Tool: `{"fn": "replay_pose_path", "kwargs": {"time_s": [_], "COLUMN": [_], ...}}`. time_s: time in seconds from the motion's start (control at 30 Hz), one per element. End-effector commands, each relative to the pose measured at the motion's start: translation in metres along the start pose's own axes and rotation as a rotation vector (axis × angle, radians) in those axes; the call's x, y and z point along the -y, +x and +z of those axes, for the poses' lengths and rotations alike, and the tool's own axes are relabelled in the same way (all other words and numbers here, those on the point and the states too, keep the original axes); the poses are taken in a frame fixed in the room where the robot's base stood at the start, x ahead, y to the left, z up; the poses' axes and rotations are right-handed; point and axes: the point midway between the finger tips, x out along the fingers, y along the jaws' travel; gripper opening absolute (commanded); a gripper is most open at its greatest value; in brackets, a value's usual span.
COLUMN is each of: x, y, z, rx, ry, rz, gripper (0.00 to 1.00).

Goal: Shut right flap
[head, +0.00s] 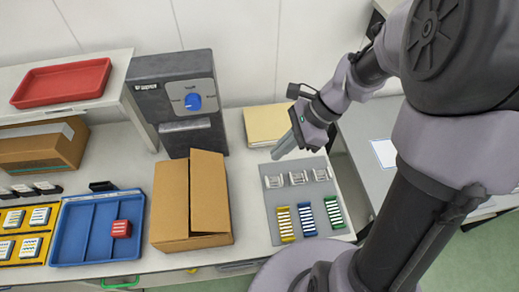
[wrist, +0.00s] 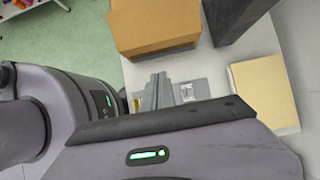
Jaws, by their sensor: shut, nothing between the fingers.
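A brown cardboard box (head: 170,205) stands on the worktop in the middle of the head view. Its right flap (head: 208,190) reaches higher at the back than the left panel and seems tilted up; its exact angle is hard to tell. The left part of the top looks flat. The box also shows at the top of the wrist view (wrist: 155,25), where I cannot make out the flap. My gripper (head: 281,151) is shut and empty, to the right of the box and apart from it, above the grey mat; its fingers show in the wrist view (wrist: 158,90).
A grey mat (head: 263,208) with clear holders and coloured racks lies right of the box. A tan folder (head: 262,125) lies behind it. A dark machine with a blue knob (head: 178,100) stands behind the box. A blue tray (head: 75,235) is left of the box.

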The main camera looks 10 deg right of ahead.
Motion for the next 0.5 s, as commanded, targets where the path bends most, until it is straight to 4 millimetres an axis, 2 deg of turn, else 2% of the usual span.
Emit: {"fn": "replay_pose_path", "kwargs": {"time_s": [0.07, 0.13, 0.2, 0.33, 0.4, 0.5], "x": [0.001, 0.006, 0.01, 0.005, 0.002, 0.001], "y": [0.003, 0.017, 0.037, 0.06, 0.064, 0.072], "z": [0.003, 0.022, 0.057, 0.115, 0.131, 0.135], "rx": [-0.002, -0.014, -0.027, -0.03, -0.028, -0.027], "ry": [-0.003, -0.014, -0.021, -0.017, -0.012, -0.006], "rz": [0.001, 0.004, 0.007, 0.006, 0.004, 0.005], "gripper": [0.0, 0.0, 0.0, 0.0, 0.0, 0.0]}}
